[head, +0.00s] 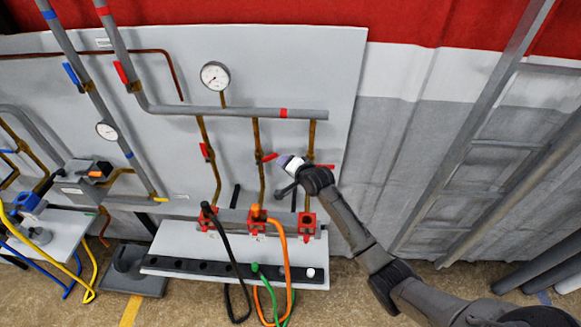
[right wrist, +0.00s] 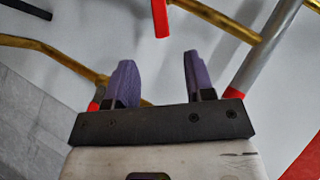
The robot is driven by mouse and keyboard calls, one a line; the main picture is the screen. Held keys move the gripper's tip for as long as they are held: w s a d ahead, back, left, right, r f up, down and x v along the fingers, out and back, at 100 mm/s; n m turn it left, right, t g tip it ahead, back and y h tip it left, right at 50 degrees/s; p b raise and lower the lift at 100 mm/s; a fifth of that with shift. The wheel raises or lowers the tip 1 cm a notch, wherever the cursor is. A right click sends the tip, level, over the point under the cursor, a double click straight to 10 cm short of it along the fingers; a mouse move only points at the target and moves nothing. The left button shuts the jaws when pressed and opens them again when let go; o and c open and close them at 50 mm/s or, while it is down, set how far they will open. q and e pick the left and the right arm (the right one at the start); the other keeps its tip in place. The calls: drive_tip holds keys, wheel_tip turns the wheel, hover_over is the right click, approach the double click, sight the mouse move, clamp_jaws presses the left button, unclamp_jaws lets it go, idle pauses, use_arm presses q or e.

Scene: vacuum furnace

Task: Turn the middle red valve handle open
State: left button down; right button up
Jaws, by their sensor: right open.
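The middle red valve handle (head: 268,157) sits on the middle of three brass pipes on the grey panel in the head view. My right gripper (head: 285,161), with purple fingers, is just right of this handle. In the right wrist view my right gripper (right wrist: 160,78) is open, with nothing between its fingers. A red handle (right wrist: 160,18) shows ahead of the gap, beyond the fingertips; it appears apart from them. The left red handle (head: 205,150) and right red handle (head: 326,166) are on the neighbouring pipes. My left gripper is not in view.
A grey horizontal pipe (head: 230,111) and a gauge (head: 215,75) are above the handles. Black hose (head: 228,250) and orange hose (head: 284,260) hang from red fittings below. A ladder-like metal frame (head: 480,140) stands right. Brass pipes (right wrist: 50,52) pass close to my right fingers.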

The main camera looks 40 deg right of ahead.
sight(266, 159)
drive_tip(key=shift+s+a+r, duration=0.1)
drive_tip(key=shift+s+r, duration=0.2)
drive_tip(key=shift+s, duration=0.35)
drive_tip(key=shift+f, duration=0.1)
drive_tip(key=shift+c, duration=0.8)
drive_tip(key=f+m+t+b, duration=0.1)
drive_tip(key=f+b, duration=0.1)
drive_tip(key=b, duration=0.2)
drive_tip(key=w+f+m+t+b, duration=0.1)
drive_tip(key=f+m+t+b, duration=0.1)
drive_tip(key=b, duration=0.3)
drive_tip(key=w+f+m+t+b, duration=0.1)
drive_tip(key=f+m+t+b, duration=0.1)
drive_tip(key=b, duration=0.3)
drive_tip(key=shift+w+a+f, duration=0.25)
drive_tip(key=shift+a+f, duration=0.05)
drive_tip(key=shift+a, duration=0.05)
clamp_jaws()
wheel_tip(266, 159, down, 6)
drive_tip(key=s+d+m+t+h+b, duration=0.2)
drive_tip(key=m+t+h+b, duration=0.4)
drive_tip(key=m+b, duration=0.75)
drive_tip(key=w+d+r+n+b, duration=0.2)
drive_tip(key=w+r+b, duration=0.1)
drive_tip(key=w+r, duration=0.3)
drive_tip(key=shift+w+d, duration=0.2)
drive_tip(key=shift+w, duration=0.6)
